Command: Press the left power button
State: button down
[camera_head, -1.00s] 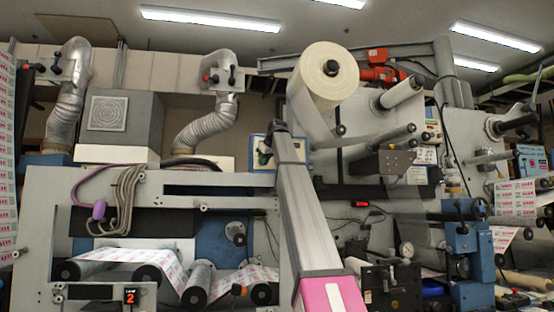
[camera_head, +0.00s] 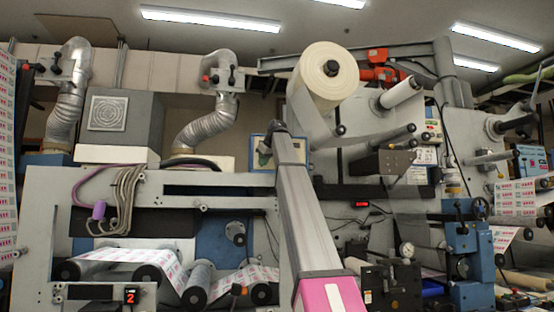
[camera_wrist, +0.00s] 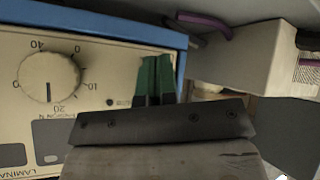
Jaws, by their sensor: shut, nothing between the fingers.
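A cream control panel with a blue frame (camera_wrist: 100,62) fills the left of the wrist view. It carries a round dial (camera_wrist: 49,82) with printed numbers and a small dark round spot (camera_wrist: 109,102). My gripper (camera_wrist: 157,62) shows as two dark green fingers, shut side by side with nothing held, in front of the panel's right part. The fingers and the dark bracket behind them hide part of the panel. I cannot tell whether they touch it, and no power button is clearly recognisable. In the head view, the small blue-framed panel (camera_head: 257,141) is mostly behind my gripper.
In the wrist view, a pale box (camera_wrist: 250,55) and a purple cable (camera_wrist: 205,20) are right of the panel. In the head view, a large white roll (camera_head: 313,80) is above right of my gripper, and a corrugated duct (camera_head: 205,128) is to its left.

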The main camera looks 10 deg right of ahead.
jog(key=shift+w, duration=0.4)
dwell(0.4)
jog(key=shift+s, duration=0.85)
jog(key=shift+s, duration=0.15)
jog(key=s, duration=0.5)
jog(key=shift+s, duration=0.35)
